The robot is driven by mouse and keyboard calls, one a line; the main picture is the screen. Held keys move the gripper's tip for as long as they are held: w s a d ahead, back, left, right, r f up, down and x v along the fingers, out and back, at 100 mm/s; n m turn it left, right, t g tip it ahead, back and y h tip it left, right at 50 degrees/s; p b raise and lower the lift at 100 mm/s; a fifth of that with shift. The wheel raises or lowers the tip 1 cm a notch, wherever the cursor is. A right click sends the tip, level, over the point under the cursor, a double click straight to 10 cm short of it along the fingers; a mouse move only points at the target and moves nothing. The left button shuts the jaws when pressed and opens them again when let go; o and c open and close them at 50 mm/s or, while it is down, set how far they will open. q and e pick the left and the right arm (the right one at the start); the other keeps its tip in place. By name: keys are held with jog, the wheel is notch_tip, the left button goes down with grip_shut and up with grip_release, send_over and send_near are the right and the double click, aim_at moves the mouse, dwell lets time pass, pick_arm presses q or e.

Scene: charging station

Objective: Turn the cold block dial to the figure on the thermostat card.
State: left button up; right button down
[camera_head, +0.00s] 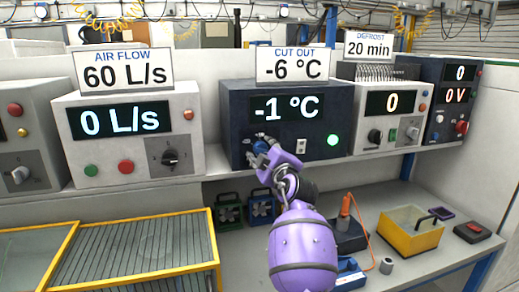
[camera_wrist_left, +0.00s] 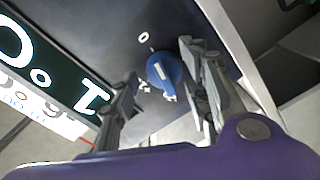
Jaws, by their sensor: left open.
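The cold block (camera_head: 310,105) is a dark navy unit on the shelf, its display reading -1 °C. The thermostat card (camera_head: 292,65) above it reads CUT OUT -6 °C. My left gripper (camera_head: 264,152) is in front of the lower left of its face and mostly covers the dial there. In the left wrist view the blue round dial (camera_wrist_left: 166,70) has a pale pointer mark and small figures around it. The open fingers of my left gripper (camera_wrist_left: 160,64) stand on either side of the dial, with gaps visible. My right gripper is not in view.
The air flow unit (camera_head: 128,128) stands to the left, and a white unit (camera_head: 390,110) to the right. The cold block also has a small switch (camera_head: 301,146) and a lit green button (camera_head: 333,140). Below is a bench with a yellow bin (camera_head: 410,236).

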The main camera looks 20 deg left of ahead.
pick_arm(q)
jog(key=shift+w+a, duration=0.15)
jog(key=shift+w, duration=0.1)
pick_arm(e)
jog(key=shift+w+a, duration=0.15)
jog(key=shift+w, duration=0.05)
pick_arm(q)
jog(key=shift+r, duration=0.15)
jog(key=c, duration=1)
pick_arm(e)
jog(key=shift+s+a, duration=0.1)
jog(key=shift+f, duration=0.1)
pick_arm(q)
jog(key=shift+m, duration=0.4)
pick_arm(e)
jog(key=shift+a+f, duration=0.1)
